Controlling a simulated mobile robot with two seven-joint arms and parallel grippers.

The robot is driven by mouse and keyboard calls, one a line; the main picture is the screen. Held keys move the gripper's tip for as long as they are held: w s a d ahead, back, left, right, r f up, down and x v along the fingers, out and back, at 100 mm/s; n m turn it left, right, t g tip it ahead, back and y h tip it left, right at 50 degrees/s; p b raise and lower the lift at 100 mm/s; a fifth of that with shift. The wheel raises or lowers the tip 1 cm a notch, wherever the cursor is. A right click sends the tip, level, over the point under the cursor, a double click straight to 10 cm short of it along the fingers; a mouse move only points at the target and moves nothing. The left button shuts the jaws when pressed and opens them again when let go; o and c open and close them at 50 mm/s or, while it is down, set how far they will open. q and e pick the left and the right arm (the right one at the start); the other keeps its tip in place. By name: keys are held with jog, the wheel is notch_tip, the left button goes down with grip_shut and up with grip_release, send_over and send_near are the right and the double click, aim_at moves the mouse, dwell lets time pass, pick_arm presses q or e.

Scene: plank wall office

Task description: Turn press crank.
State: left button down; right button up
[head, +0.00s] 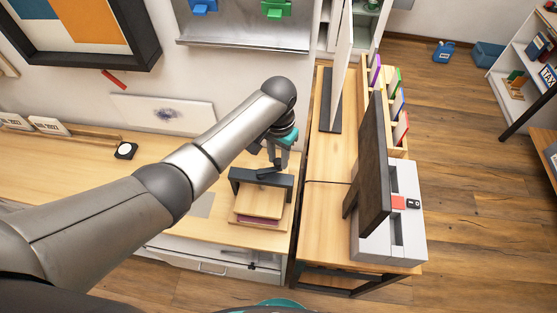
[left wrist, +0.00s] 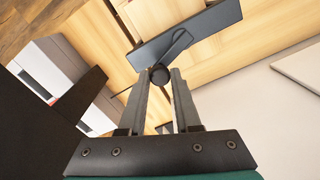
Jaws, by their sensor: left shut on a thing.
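The press (head: 262,204) stands on the wooden desk, with a dark frame, a pale wood plate and a purplish layer low down. Its dark top bar (head: 248,177) also shows in the left wrist view (left wrist: 205,27). The crank (head: 268,171) is a thin dark arm on top of the bar. In the left wrist view its round black knob (left wrist: 159,75) sits between the fingertips. My left gripper (head: 277,156) comes from above and is shut on this knob; its fingers (left wrist: 160,88) lie on either side. My right gripper is not in view.
The desk left of the press is mostly clear.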

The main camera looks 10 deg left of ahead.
pick_arm(q)
jog(key=n, duration=0.1)
jog(key=w+n, duration=0.1)
jog(key=shift+w+a+n, duration=0.1)
jog(key=shift+a+n, duration=0.1)
jog(key=shift+n, duration=0.2)
jog(key=shift+w+a+r+n, duration=0.1)
jog(key=shift+w+a+n, duration=0.2)
jog(key=shift+n, duration=0.65)
jog(key=shift+w+a+n, duration=0.3)
jog(key=shift+n, duration=0.65)
jog(key=c, duration=0.6)
grip_release()
